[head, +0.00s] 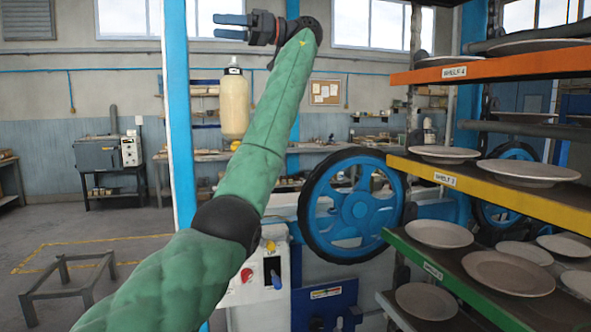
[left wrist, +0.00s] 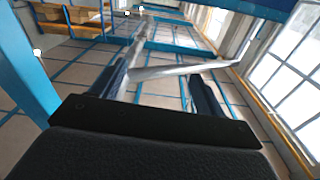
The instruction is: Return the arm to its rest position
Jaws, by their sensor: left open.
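My left arm, in a green sleeve, rises from the lower left of the head view. Its gripper (head: 232,27) is high up near the top edge, with blue fingers pointing left. The fingers are apart with nothing between them. In the left wrist view the two dark blue fingers of the left gripper (left wrist: 160,85) show apart, with the ceiling beams and windows beyond. My right gripper is in neither view.
The plate dryer's shelves stand at the right: orange (head: 490,68), yellow (head: 490,185) and green (head: 450,275), with several plates on them. A blue wheel (head: 352,205) is left of them. A blue post (head: 178,110) rises beside the arm.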

